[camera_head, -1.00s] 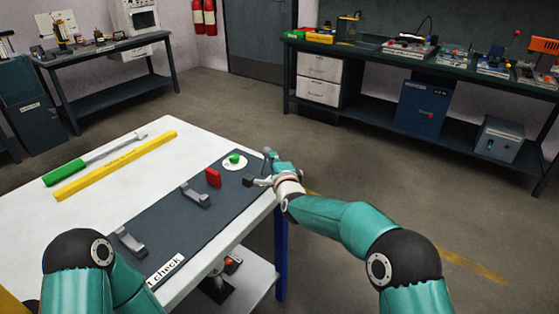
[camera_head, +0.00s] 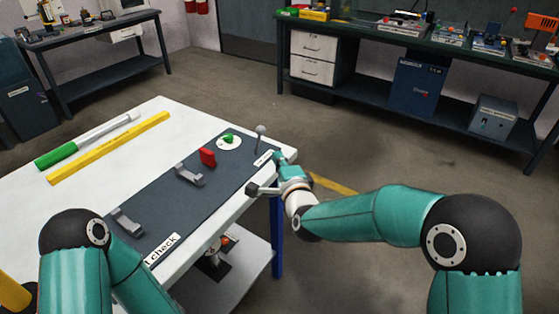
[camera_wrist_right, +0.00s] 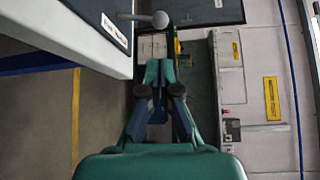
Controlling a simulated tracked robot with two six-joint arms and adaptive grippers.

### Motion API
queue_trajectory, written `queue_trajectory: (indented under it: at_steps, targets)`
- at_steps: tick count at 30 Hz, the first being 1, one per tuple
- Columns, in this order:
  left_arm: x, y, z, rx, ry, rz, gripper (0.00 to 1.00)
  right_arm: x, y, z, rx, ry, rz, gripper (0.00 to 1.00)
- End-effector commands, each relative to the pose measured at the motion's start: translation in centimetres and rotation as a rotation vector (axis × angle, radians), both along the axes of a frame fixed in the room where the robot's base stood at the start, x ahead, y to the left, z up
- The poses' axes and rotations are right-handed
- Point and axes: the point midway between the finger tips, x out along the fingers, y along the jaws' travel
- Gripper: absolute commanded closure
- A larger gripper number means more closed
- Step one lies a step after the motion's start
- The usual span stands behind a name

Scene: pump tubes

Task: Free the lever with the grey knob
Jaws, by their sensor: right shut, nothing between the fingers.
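The lever with the grey round knob (camera_head: 260,130) stands up at the far right end of the dark panel (camera_head: 190,207) on the white table. Its thin rod and knob (camera_wrist_right: 160,19) also show at the top of the right wrist view, beyond the fingertips. My right gripper (camera_head: 268,186) is beside the table's right edge, apart from the lever and nearer to me. In the right wrist view its fingers (camera_wrist_right: 158,72) are shut and empty. My left arm shows at the lower left, but its gripper is out of view.
The panel also carries a green knob on a white disc (camera_head: 229,141), a red block (camera_head: 208,157) and two grey brackets (camera_head: 190,176). A green-handled tool (camera_head: 85,140) and a yellow bar (camera_head: 110,148) lie on the table's left. Open floor lies to the right.

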Motion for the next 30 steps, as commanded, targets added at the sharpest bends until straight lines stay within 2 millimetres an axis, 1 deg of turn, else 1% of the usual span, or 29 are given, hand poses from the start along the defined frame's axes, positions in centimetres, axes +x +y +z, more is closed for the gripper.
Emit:
queue_trajectory:
  at_steps: [3, 10, 11, 12, 14, 16, 17, 18, 20, 21, 23, 24, 26, 27, 29, 30]
  targets:
    - [0.0, 0.0, 0.0, 0.000, 0.000, 0.000, 0.60, -0.3, -0.1, 0.1, 0.000, -0.001, 0.000, 1.00]
    - [0.0, 0.0, 0.0, 0.000, 0.000, 0.000, 0.60, -0.3, -0.1, 0.1, 0.000, -0.001, 0.000, 1.00]
    - [0.0, 0.0, 0.0, 0.000, 0.000, 0.000, 0.62, -0.3, -0.1, 0.1, 0.000, -0.001, 0.000, 1.00]
    - [0.0, 0.0, 0.0, 0.000, 0.000, 0.000, 0.68, -0.3, -0.1, 0.0, -0.001, 0.001, 0.000, 1.00]
    - [0.0, 0.0, 0.0, 0.000, 0.000, 0.000, 0.78, -0.4, -0.3, -0.5, -0.013, 0.009, 0.000, 1.00]
    - [0.0, 0.0, 0.0, 0.000, 0.000, 0.000, 0.90, -0.7, -0.8, -2.1, -0.055, 0.035, 0.007, 1.00]
    - [0.0, 0.0, 0.0, 0.000, 0.000, 0.000, 0.95, -0.9, -1.1, -3.2, -0.082, 0.052, 0.010, 1.00]
    - [0.0, 0.0, 0.0, 0.000, 0.000, 0.000, 1.00, -1.3, -1.7, -4.9, -0.132, 0.081, 0.020, 1.00]
    - [0.0, 0.0, 0.0, 0.000, 0.000, 0.000, 1.00, -2.4, -2.9, -8.4, -0.227, 0.140, 0.044, 1.00]
    - [0.0, 0.0, 0.0, 0.000, 0.000, 0.000, 1.00, -3.4, -4.0, -11.2, -0.303, 0.190, 0.069, 1.00]
    - [0.0, 0.0, -0.1, 0.000, 0.000, 0.000, 1.00, -5.7, -5.7, -15.7, -0.426, 0.274, 0.123, 1.00]
    - [0.0, 0.0, -0.1, 0.000, 0.000, 0.000, 1.00, -7.7, -6.9, -18.8, -0.511, 0.335, 0.174, 1.00]
    - [0.0, 0.0, -0.1, 0.000, 0.000, 0.000, 1.00, -11.3, -8.6, -23.2, -0.631, 0.427, 0.269, 1.00]
    - [0.0, 0.0, -0.1, 0.000, 0.000, 0.000, 1.00, -14.1, -9.7, -25.9, -0.702, 0.485, 0.343, 1.00]
    - [0.0, 0.0, -0.1, 0.000, 0.000, 0.000, 1.00, -18.4, -11.1, -29.2, -0.792, 0.562, 0.469, 1.00]
    - [0.0, 0.0, -0.1, 0.000, 0.000, 0.000, 1.00, -21.5, -11.8, -31.0, -0.838, 0.607, 0.555, 1.00]
